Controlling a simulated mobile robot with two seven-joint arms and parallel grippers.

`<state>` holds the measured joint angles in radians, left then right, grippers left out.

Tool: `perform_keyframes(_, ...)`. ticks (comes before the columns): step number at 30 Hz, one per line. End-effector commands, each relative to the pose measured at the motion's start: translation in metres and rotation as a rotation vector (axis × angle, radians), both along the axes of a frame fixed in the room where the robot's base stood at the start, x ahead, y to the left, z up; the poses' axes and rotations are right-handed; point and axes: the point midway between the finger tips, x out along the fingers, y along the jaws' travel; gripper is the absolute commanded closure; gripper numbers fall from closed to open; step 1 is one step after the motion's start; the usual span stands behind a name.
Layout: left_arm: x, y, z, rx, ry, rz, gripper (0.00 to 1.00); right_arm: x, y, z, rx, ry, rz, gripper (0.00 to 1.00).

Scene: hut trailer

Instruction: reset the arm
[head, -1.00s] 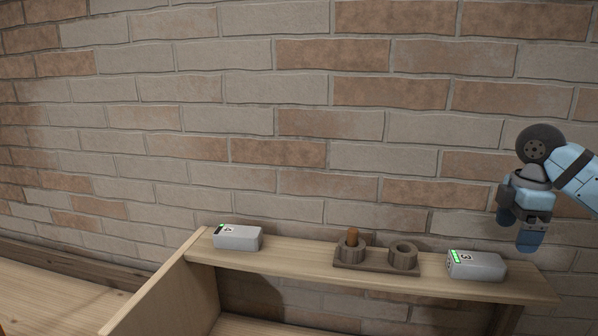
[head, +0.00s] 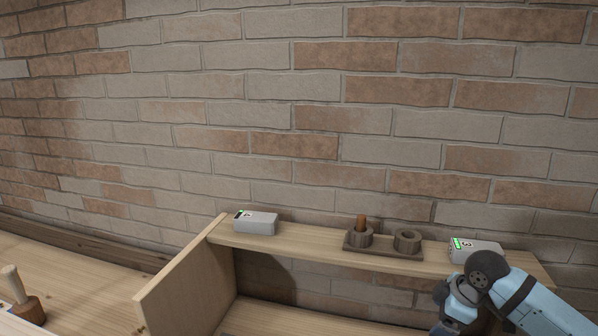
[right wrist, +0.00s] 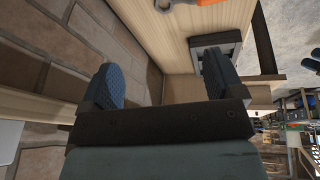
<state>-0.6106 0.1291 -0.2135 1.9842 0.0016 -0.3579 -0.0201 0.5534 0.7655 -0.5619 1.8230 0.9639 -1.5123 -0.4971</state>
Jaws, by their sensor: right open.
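My right arm comes in at the lower right of the head view. Its gripper (head: 446,328) is at the bottom edge, in front of the shelf and partly cut off. In the right wrist view my right gripper (right wrist: 165,85) has its two dark fingers wide apart, with nothing between them. My left gripper is not in view.
A wooden shelf (head: 315,243) against the brick wall holds a box marked 4 (head: 256,223), a dark two-cup holder (head: 383,247) with a brown peg (head: 361,222), and a box marked 3 (head: 476,250). The wrist view shows an orange-handled tool (right wrist: 205,2).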

Motion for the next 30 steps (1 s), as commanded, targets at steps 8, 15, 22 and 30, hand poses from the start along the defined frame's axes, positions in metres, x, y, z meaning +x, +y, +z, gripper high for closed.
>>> perform_keyframes(8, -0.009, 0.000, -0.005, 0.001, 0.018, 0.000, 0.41, -0.055, 0.084, -0.125, 0.248, -0.141, -0.197, 0.13)
perform_keyframes(15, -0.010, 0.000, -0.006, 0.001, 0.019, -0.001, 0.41, -0.129, 0.122, -0.193, 0.425, -0.259, -0.422, 0.13)
perform_keyframes(22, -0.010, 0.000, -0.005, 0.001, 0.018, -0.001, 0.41, -0.214, 0.131, -0.229, 0.522, -0.369, -0.632, 0.13)
perform_keyframes(30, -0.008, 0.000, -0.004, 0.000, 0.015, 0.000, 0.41, -0.270, 0.127, -0.239, 0.548, -0.445, -0.739, 0.13)
